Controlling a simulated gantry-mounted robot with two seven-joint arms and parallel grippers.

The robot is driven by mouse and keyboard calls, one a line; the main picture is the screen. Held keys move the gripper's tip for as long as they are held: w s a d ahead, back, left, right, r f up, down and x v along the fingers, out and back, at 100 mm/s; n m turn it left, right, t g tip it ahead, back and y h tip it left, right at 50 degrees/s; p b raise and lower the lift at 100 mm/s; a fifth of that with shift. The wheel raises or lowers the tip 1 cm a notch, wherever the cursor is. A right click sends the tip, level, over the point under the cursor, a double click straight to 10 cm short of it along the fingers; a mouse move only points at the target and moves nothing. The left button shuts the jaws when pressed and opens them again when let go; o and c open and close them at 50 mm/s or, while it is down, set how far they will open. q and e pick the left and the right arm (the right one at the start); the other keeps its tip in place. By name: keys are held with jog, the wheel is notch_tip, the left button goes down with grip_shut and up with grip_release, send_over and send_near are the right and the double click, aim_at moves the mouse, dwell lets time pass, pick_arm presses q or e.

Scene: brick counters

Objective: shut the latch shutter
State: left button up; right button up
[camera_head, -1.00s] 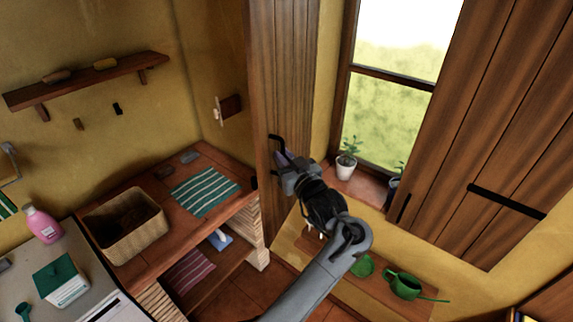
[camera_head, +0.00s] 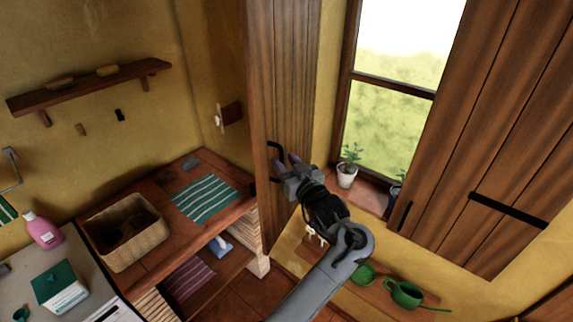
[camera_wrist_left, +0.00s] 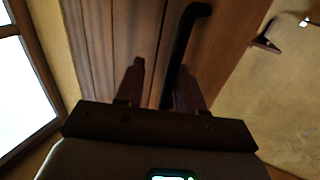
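The left wooden shutter (camera_head: 288,70) stands swung out from the window, seen nearly edge-on, with a black bar handle (camera_head: 275,148) on its face. The handle also shows in the left wrist view (camera_wrist_left: 183,45). My left gripper (camera_head: 286,163) is at the handle with its fingers apart. In the left wrist view, my left gripper (camera_wrist_left: 160,80) has the handle's lower part between its fingers, close to the right finger; contact cannot be told. The right shutter (camera_head: 490,120) carries a long black bar (camera_head: 507,210) and a small black handle (camera_head: 404,214). My right gripper is not in view.
The window (camera_head: 395,90) has a potted plant (camera_head: 347,170) on its sill. Below are a shelf with a green watering can (camera_head: 404,293) and a brick counter with a basket (camera_head: 126,232) and striped cloth (camera_head: 205,199). A wall shelf (camera_head: 90,87) hangs at left.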

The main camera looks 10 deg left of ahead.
pick_arm(q)
jog(key=p+v, duration=0.3)
jog(key=v, duration=0.4)
jog(key=shift+s+d, duration=0.15)
jog(key=shift+s, duration=0.05)
dwell(0.6)
